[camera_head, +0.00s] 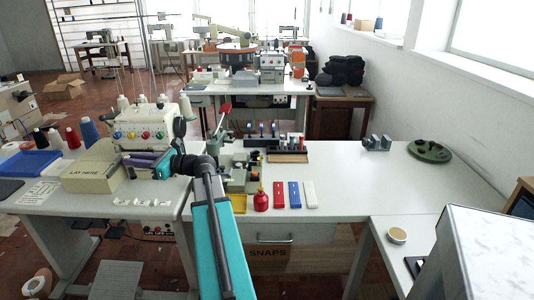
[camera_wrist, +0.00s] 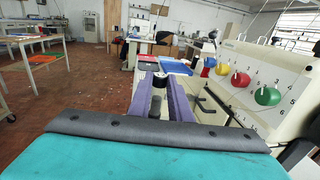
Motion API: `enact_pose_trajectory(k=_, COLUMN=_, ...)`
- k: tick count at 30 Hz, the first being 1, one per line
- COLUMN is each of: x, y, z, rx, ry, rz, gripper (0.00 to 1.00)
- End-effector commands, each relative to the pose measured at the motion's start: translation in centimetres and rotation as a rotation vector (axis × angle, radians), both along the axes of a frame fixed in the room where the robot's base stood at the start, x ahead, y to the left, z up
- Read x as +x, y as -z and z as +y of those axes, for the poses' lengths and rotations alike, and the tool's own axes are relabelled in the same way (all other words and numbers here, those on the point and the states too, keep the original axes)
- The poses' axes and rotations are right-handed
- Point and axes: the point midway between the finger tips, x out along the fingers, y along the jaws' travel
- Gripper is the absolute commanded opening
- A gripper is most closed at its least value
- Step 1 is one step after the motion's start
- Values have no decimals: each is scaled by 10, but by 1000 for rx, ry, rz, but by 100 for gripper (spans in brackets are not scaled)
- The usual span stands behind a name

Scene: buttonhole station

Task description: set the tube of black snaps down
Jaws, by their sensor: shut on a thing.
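My gripper (camera_head: 137,160) reaches left in front of the buttonhole machine, beside the beige box marked LAY HERE (camera_head: 93,170). Its two purple fingers also show in the wrist view (camera_wrist: 158,76). They are shut on a small dark thing (camera_wrist: 155,106), which fits the tube of black snaps.
The machine (camera_head: 150,125) with coloured dials stands close behind my gripper. A blue tray (camera_head: 28,163) and thread cones lie to the left.

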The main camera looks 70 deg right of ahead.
Motion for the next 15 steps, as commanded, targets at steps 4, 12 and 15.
enact_pose_trajectory(k=4, x=-21, y=-14, z=-56, rx=-2, ry=97, rz=-1, gripper=0)
enact_pose_trajectory(k=12, x=-67, y=-38, z=-143, rx=-1, ry=257, rz=-1, gripper=0)
enact_pose_trajectory(k=15, x=-86, y=-48, z=-172, rx=-1, ry=313, rz=-1, gripper=0)
